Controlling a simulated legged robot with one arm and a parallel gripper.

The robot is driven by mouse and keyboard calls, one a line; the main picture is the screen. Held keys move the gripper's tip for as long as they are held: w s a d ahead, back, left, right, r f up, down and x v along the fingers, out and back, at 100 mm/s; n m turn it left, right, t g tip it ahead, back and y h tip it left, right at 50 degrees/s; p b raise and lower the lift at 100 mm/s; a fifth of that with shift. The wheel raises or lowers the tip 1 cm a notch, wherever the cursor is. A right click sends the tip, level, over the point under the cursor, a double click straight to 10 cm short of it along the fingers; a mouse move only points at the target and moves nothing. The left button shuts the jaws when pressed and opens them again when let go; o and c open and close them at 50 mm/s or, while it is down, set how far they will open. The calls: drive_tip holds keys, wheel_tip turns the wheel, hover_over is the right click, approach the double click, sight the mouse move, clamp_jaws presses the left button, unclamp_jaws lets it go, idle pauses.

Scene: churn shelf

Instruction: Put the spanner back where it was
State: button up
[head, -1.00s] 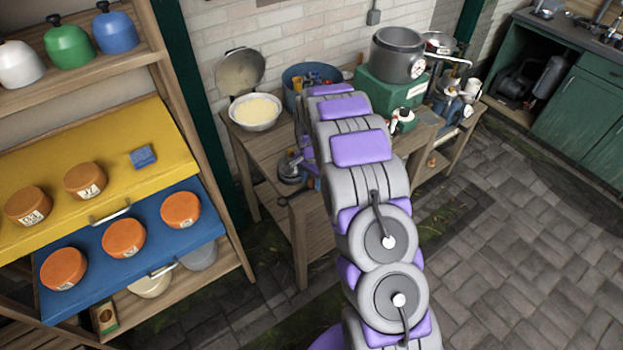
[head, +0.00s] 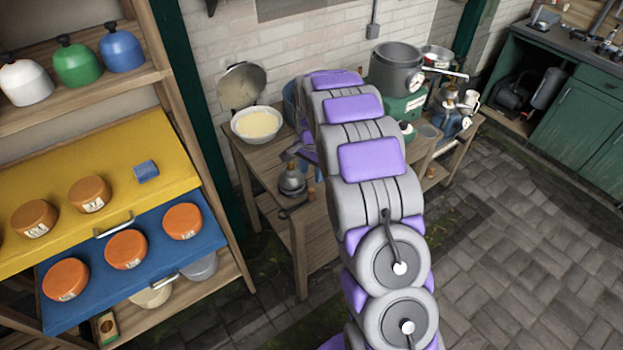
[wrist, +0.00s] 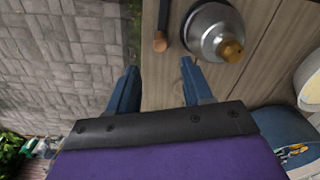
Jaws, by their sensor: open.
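My gripper (wrist: 157,85) is open and empty in the wrist view, its two blue fingers apart over the edge of the wooden table (wrist: 160,92). Just beyond the fingertips lies a thin tool with a wooden end (wrist: 160,40). I cannot tell whether any tool in view is the spanner. To its right is a round metal vessel with an orange-brown knob (wrist: 212,35). A blue tub (wrist: 275,135) with small coloured items inside is at the lower right. In the head view my arm hides most of the tub and part of the table.
A pale-filled bowl (head: 257,124) stands at the table's back left. A large grey pot (head: 395,68) stands on a green box (head: 405,104) to the right. At left, a shelf has yellow (head: 100,190) and blue (head: 95,268) surfaces holding orange tubs. The paved floor at right is clear.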

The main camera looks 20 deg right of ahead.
drive_tip(key=s+a+r+n, duration=0.2)
drive_tip(key=s+r+n, duration=0.1)
drive_tip(key=s+r, duration=0.6)
drive_tip(key=s+a+r+n, duration=0.1)
drive_tip(key=s+r+n, duration=0.1)
drive_tip(key=s+r, duration=0.65)
drive_tip(key=s+a+n+g, duration=0.1)
drive_tip(key=s+n, duration=0.5)
drive_tip(key=s, duration=2.1)
drive_tip(key=shift+s+a+f+g, duration=0.25)
drive_tip(key=shift+a+g, duration=0.15)
drive_tip(key=shift+a, duration=0.3)
